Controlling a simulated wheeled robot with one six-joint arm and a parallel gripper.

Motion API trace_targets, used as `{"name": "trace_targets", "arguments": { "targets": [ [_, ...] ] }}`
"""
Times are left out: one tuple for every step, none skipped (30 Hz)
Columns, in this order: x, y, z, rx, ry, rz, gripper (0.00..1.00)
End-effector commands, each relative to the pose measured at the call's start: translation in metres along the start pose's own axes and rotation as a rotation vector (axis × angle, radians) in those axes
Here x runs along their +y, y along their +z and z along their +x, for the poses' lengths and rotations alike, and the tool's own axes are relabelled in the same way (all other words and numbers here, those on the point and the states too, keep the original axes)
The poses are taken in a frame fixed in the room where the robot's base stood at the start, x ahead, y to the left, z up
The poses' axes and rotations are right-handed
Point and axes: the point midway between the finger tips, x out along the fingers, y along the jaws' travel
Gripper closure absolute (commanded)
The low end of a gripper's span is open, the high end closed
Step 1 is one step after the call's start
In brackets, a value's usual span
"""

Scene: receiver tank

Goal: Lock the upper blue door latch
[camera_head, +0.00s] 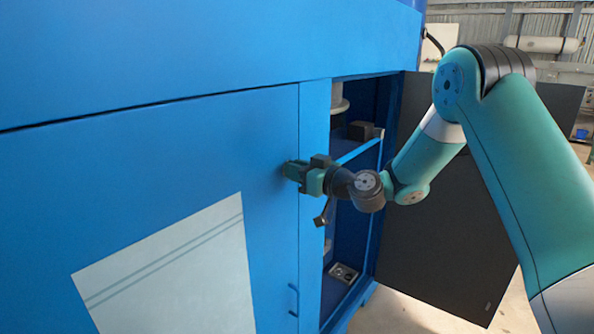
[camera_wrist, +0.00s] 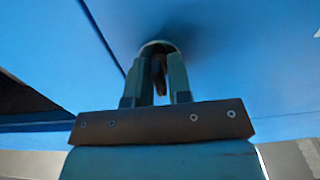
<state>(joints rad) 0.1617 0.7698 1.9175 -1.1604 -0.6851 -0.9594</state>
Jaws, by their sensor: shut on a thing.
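The blue door (camera_head: 150,180) is the large panel on the left, flush with the cabinet front beside it. My gripper (camera_head: 290,170) is at the door's right edge, in its upper part. In the wrist view my gripper (camera_wrist: 158,75) has its two fingers on either side of a dark latch piece (camera_wrist: 158,72) against the blue panel. The gripper is shut on this latch. In the head view the fingers hide the latch, and I cannot tell its turn angle well.
A pale sheet (camera_head: 170,270) is on the blue door.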

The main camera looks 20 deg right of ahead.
Motion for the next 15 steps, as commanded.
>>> {"name": "trace_targets", "arguments": {
  "targets": [
    [0.0002,0.0003,-0.0001,0.000,0.000,0.007,1.00],
    [0.0002,0.0005,-0.0001,0.000,0.000,0.014,1.00],
    [0.0003,0.0007,-0.0001,0.000,0.000,0.026,1.00],
    [0.0004,0.0009,-0.0001,0.000,0.000,0.035,1.00],
    [0.0004,0.0012,-0.0002,0.000,0.000,0.049,1.00],
    [0.0006,0.0016,-0.0002,0.000,0.001,0.067,1.00],
    [0.0006,0.0018,-0.0002,0.000,0.001,0.084,1.00],
    [0.0007,0.0020,-0.0002,0.000,0.001,0.102,1.00],
    [0.0008,0.0020,-0.0002,0.001,0.001,0.128,1.00],
    [0.0009,0.0019,-0.0002,0.001,0.001,0.150,1.00],
    [0.0009,0.0019,-0.0002,0.002,0.001,0.173,1.00],
    [0.0010,0.0020,-0.0002,0.002,0.001,0.206,1.00],
    [0.0012,0.0021,-0.0002,0.002,0.001,0.233,1.00],
    [0.0013,0.0023,-0.0002,0.002,0.001,0.260,1.00],
    [0.0015,0.0023,-0.0002,0.002,0.001,0.297,1.00]
  ]
}}
